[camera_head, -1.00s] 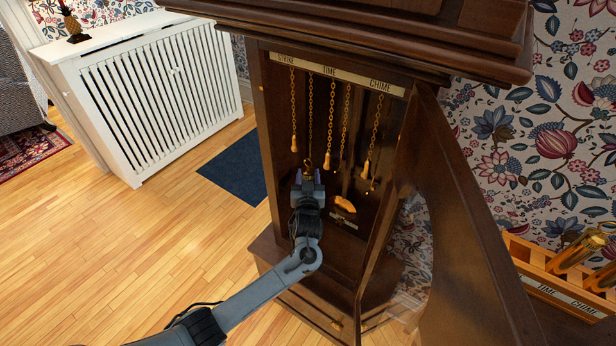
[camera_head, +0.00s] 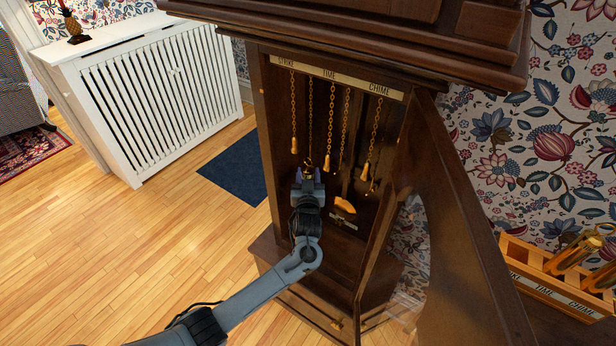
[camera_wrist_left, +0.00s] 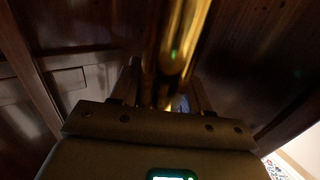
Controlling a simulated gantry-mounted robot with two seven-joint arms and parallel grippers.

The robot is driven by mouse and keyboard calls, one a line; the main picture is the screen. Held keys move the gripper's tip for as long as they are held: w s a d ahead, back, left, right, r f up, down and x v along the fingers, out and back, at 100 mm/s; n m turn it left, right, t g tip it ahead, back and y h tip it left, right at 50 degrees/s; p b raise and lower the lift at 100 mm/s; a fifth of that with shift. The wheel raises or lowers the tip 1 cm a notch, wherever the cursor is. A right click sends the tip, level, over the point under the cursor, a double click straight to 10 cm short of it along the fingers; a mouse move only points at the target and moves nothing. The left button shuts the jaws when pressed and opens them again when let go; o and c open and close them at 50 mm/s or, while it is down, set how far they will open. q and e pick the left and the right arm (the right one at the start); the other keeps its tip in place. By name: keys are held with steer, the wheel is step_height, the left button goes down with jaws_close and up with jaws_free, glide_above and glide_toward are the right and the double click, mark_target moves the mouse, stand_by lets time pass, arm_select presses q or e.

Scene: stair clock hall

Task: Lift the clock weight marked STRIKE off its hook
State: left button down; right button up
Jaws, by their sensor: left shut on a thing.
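My left gripper (camera_head: 308,176) is inside the open clock case (camera_head: 264,130), just below the end of the chain (camera_head: 310,120) under the STRIKE label (camera_head: 287,62). A small hook (camera_head: 308,163) shows right above its fingertips. In the left wrist view the gripper is shut on a shiny brass clock weight (camera_wrist_left: 180,45), a cylinder rising between the fingers. In the head view the gripper hides the weight. Whether the weight still hangs on the hook cannot be told. No mark on it can be read. My right gripper is not in view.
Other chains with pear-shaped ends (camera_head: 294,146) hang beside the gripper, and a pendulum part (camera_head: 345,205) is close on its right. The open door (camera_head: 455,210) stands at right. Beyond it a wooden rack (camera_head: 540,282) marked TIME and CHIME holds brass cylinders.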

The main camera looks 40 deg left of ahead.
arm_select(q)
steer(key=shift+w+r+p, duration=0.1)
steer(key=shift+r+p, duration=0.2)
steer(key=shift+r, duration=0.15)
stand_by(1.1)
steer(key=shift+p, duration=0.35)
stand_by(0.3)
steer(key=shift+s, duration=0.2)
steer(key=s+p, duration=0.4)
steer(key=shift+d, duration=0.1)
stand_by(0.8)
steer(key=shift+s, duration=0.1)
stand_by(0.4)
